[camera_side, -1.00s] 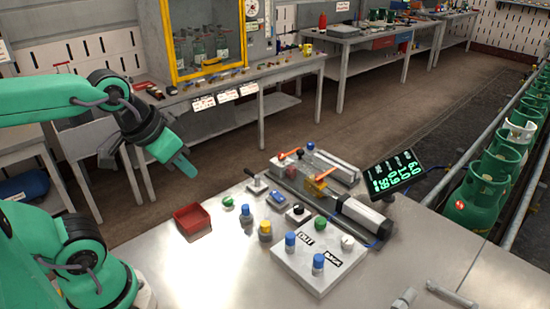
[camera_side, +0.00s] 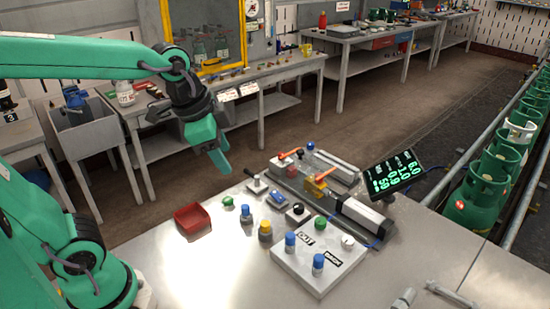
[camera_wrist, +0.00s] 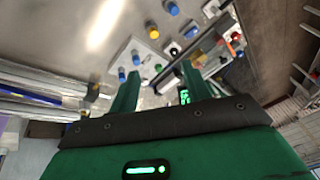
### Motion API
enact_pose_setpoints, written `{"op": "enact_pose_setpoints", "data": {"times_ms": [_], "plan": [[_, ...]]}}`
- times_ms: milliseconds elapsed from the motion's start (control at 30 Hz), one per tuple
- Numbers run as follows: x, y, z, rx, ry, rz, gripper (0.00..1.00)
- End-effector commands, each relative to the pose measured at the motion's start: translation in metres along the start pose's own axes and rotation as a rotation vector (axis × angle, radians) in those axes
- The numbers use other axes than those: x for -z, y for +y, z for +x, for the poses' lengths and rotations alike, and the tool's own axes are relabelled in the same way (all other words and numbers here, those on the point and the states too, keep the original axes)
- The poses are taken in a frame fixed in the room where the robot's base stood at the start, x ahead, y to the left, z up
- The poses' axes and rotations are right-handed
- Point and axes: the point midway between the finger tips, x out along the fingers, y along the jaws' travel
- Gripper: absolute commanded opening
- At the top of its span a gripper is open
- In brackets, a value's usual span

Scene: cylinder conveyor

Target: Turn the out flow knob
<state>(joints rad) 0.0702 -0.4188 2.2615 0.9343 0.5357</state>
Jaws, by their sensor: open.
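A white control panel (camera_side: 297,272) lies on the metal table with an OUT label (camera_side: 306,239) and a second dark label near its front right. It carries two blue knobs (camera_side: 290,242) (camera_side: 318,262), a green knob (camera_side: 320,222) and a white knob (camera_side: 348,242). I cannot tell for certain which knob is the out flow one. My gripper (camera_side: 222,163) is in the air beyond the table's far left edge, above and left of the panel. It is open and empty. In the wrist view, the panel's blue knobs (camera_wrist: 122,74) show near the left finger.
A red tray (camera_side: 192,218) sits at the table's left. Yellow (camera_side: 265,230) and blue (camera_side: 246,214) knobs stand left of the panel. Behind it are a cylinder mechanism (camera_side: 364,216) and a lit display (camera_side: 393,173). Green gas bottles (camera_side: 477,195) line the right side.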

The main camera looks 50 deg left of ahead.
Motion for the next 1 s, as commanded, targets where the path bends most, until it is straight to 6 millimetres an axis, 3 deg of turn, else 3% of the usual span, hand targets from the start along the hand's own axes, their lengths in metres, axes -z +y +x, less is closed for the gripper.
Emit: {"op": "enact_pose_setpoints", "data": {"times_ms": [467,1000], "plan": [[0.076,-0.011,0.053,-0.12,-0.08,0.646,0.48],[0.145,0.002,0.149,-0.307,-0.096,1.375,0.48]]}}
